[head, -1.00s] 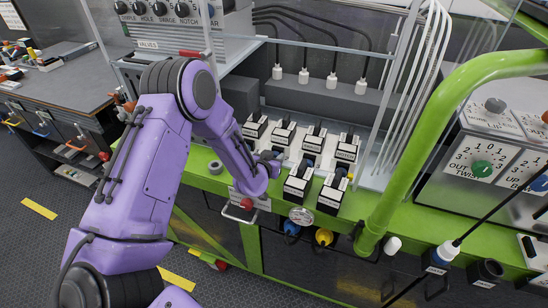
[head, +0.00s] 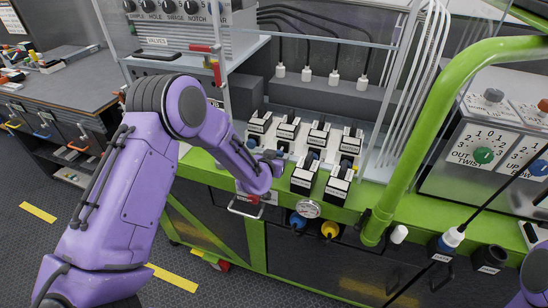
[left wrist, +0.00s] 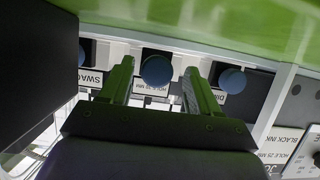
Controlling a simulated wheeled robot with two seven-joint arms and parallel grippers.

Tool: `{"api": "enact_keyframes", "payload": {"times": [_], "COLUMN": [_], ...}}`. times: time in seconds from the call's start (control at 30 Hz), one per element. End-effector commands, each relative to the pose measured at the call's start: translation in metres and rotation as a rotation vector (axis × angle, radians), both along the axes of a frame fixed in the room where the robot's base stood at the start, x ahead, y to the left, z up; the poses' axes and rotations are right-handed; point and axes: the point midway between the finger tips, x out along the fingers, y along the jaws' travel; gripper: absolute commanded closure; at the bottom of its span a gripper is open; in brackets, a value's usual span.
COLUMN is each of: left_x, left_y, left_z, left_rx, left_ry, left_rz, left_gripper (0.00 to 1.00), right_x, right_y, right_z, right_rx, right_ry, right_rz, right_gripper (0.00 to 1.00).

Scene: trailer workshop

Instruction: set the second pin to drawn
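The pins show in the left wrist view as round blue-grey knobs on a pale labelled strip. My left gripper (left wrist: 159,78) is open, with one finger on each side of the middle knob and narrow gaps showing. In the head view my left gripper (head: 269,158) is small and partly hidden among the blocks. My right gripper is out of view.
A thick green tube (head: 430,130) rises at the right, beside a grey control box (head: 484,135).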

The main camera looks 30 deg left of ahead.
Motion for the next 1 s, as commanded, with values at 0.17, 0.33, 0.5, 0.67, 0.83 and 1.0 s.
{"api": "enact_keyframes", "payload": {"times": [0.17, 0.33, 0.5, 0.67, 0.83, 1.0], "left_x": [0.001, -0.014, -0.051, -0.082, -0.097, -0.097], "left_y": [-0.002, -0.003, -0.006, -0.008, -0.01, -0.01], "left_z": [0.001, 0.005, 0.019, 0.033, 0.039, 0.04], "left_rx": [0.0, -0.001, 0.0, -0.001, -0.003, -0.003], "left_ry": [-0.002, -0.002, -0.003, -0.003, -0.001, -0.001], "left_rz": [-0.003, -0.003, -0.002, 0.001, 0.001, 0.001], "left_gripper": [0.38, 0.38, 0.38, 0.38, 0.38, 0.38], "right_x": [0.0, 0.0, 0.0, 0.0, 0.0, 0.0], "right_y": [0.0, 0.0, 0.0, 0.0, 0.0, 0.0], "right_z": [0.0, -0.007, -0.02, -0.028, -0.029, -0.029], "right_rx": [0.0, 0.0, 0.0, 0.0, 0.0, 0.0], "right_ry": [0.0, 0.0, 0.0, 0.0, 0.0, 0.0], "right_rz": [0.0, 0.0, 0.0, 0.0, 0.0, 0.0], "right_gripper": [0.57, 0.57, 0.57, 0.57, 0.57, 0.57]}}
